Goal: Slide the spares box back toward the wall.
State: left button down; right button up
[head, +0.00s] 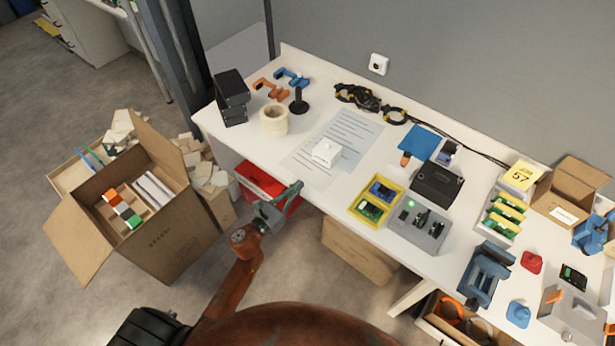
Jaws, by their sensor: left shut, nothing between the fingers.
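A small open cardboard box (568,192) with a white label stands at the right of the white table, near the grey wall. It may be the spares box; I cannot read its label. My left gripper (292,192) is shut and empty at the table's front edge, far to the left of that box and apart from it. My right gripper is not in view.
The white table (240,134) holds a yellow tray (376,199) of circuit boards, a grey fixture (419,226), a blue vise (487,271) and a yellow "57" card (523,175). A large open carton (165,235) stands on the floor at left.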

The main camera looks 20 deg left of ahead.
pick_arm(q)
jog(key=shift+v, duration=1.5)
jog(key=s+a+f+n+g+y, duration=0.15)
jog(key=f+n, duration=0.25)
jog(key=f, duration=0.4)
jog(key=s+a+f+n+g+y, duration=0.1)
jog(key=s+a+f+n, duration=0.15)
jog(key=f+n, duration=0.4)
jog(key=s+a+f+n+g+y, duration=0.1)
jog(key=s+f+n+g, duration=0.15)
jog(key=f, duration=0.65)
jog(key=s+a+f+n+g+y, duration=0.25)
jog(key=s+f+n, duration=0.55)
jog(key=s+f, duration=0.65)
jog(key=s+f+n+g, duration=0.3)
jog(key=s+f+n, duration=0.2)
jog(key=s, duration=0.8)
jog(key=s+f+n+g, duration=0.3)
jog(key=s+f+n, duration=0.3)
jog(key=s, duration=0.7)
jog(key=s+d+f+n+g, duration=0.1)
jog(key=s+f+n+g, duration=0.3)
jog(key=s+f, duration=0.5)
jog(key=s+n, duration=0.1)
jog(key=s, duration=0.3)
jog(key=shift+s+n+h, duration=0.25)
jog(key=shift+n+h, duration=0.15)
